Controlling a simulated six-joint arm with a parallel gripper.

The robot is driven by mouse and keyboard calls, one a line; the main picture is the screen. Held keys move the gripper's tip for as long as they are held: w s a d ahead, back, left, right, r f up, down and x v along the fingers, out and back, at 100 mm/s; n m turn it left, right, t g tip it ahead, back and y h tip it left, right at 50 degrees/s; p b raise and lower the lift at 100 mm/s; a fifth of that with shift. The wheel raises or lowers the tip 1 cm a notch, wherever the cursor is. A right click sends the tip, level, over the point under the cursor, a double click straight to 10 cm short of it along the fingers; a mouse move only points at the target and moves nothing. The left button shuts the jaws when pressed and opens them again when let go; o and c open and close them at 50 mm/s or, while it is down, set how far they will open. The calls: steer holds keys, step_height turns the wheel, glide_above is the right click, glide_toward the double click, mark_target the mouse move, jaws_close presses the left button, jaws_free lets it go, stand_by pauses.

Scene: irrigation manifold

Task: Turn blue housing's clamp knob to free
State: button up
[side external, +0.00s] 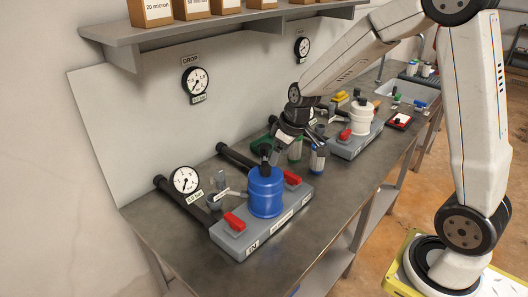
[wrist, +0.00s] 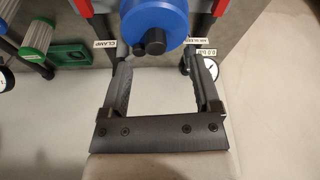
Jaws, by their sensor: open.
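The blue housing (side external: 266,192) stands upright on a grey block on the bench, with black fittings on its top. In the wrist view the blue housing (wrist: 155,16) is at the top edge, with two round black knobs (wrist: 155,41) at its near end. A CLAMP label (wrist: 104,43) is left of them and an AIR BLEED label (wrist: 201,53) is right. I cannot tell for certain which knob is the clamp knob. My gripper (wrist: 161,62) is open and empty, its fingers spread wide below the knobs in the picture.
Red handles (side external: 234,222) flank the blue housing. A white housing (side external: 361,118) stands farther along the bench, with green and blue-grey canisters (side external: 318,158) between. Gauges (side external: 185,180) and black pipes are by the wall. The front bench strip is clear.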

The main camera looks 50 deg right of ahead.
steer(key=n+t, duration=0.1)
steer(key=n, duration=0.1)
glide_toward(263, 146)
step_height(263, 146, down, 2)
steer(key=shift+w+d+f+y, duration=0.1)
steer(key=shift+w+d+y, duration=0.15)
steer(key=shift+w, duration=0.2)
steer(key=shift+a+f, duration=0.1)
steer(key=shift+x, duration=3.85)
steer(key=shift+c, duration=0.2)
jaws_close()
